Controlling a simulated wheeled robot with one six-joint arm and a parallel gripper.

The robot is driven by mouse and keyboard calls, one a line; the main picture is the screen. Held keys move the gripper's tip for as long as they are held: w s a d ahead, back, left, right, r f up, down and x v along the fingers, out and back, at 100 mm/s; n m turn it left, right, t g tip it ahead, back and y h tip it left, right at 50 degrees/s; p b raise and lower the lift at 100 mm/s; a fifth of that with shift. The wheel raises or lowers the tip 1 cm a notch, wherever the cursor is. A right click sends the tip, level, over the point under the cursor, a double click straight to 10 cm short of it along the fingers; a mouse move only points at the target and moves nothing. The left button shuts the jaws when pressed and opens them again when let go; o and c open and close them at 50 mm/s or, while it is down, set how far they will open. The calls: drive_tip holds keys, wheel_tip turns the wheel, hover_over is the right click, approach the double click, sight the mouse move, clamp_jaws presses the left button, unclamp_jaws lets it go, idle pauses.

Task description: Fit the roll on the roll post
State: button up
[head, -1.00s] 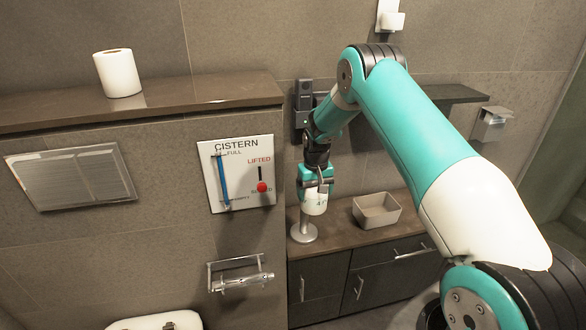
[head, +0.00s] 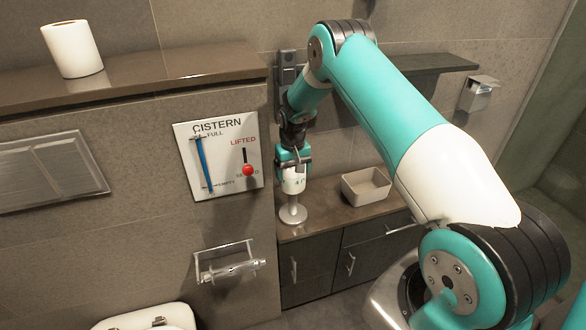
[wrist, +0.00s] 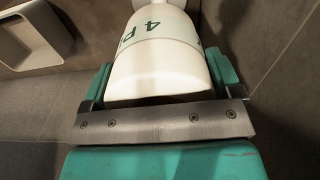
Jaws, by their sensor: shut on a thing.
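My gripper (head: 293,168) points down and is shut on a white roll-shaped piece (head: 293,182) with green lettering. In the wrist view the piece (wrist: 160,70) sits between the jaws, its lettering partly readable as "4 P". Directly below it in the head view is a post (head: 292,214) with a pale stem and a round base, standing on the low brown counter. Part of the stem shows under the held piece. I cannot tell whether the piece is around the stem, touching its top, or just above it.
A beige open box (head: 366,187) stands right of the post on the counter (head: 330,208). Another white roll (head: 73,48) stands on the upper left ledge. A cistern panel (head: 218,155) and a chrome wall holder (head: 229,264) are left of the counter.

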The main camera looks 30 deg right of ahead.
sight(293, 197)
drive_tip(key=shift+f+b, duration=4.05)
drive_tip(key=shift+f, duration=1.8)
drive_tip(key=shift+s+f, duration=0.1)
drive_tip(key=shift+f, duration=0.05)
drive_tip(key=shift+s+f, duration=0.1)
drive_tip(key=shift+f, duration=0.1)
drive_tip(key=o, duration=0.8)
drive_tip(key=shift+c, duration=0.2)
drive_tip(key=shift+r, duration=0.45)
wheel_tip(293, 197, up, 17)
drive_tip(key=shift+r+b, duration=0.15)
drive_tip(key=shift+b, duration=0.3)
